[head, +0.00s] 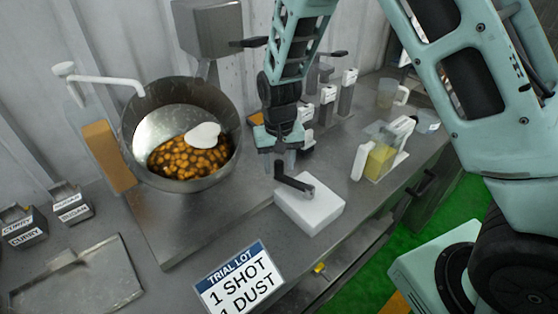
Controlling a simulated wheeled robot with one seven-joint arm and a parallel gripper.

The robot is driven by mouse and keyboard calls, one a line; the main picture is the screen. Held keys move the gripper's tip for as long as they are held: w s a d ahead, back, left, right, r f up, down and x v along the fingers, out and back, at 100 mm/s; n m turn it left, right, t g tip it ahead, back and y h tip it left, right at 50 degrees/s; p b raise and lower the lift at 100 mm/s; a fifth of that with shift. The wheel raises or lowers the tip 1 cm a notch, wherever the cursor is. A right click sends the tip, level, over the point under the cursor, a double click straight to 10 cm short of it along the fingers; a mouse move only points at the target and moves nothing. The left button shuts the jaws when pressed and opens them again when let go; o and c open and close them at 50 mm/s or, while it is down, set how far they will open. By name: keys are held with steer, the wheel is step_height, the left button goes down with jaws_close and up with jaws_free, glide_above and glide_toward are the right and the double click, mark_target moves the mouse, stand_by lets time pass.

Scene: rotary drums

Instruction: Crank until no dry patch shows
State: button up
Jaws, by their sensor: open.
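A tilted metal drum (226,150) stands left of centre in the head view. Orange-brown coated pieces (180,160) lie in its lower part. A pale, smooth shape (203,135) sits at the right of the pieces; I cannot tell if it is a tool or powder. A dark crank-like lever (295,184) rises on a white block (310,209) right of the drum. A dark handle (250,42) also sticks out of the grey housing (208,27) above the drum. My gripper (280,170) is open and empty, pointing down just above the lever's left end.
Labelled boxes (72,204) and a tray (75,280) are at lower left. A sign (235,280) is in front. A yellow-filled container (380,160) and a jug (388,94) stand right.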

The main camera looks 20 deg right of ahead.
steer(key=shift+f, duration=0.1)
jaws_close()
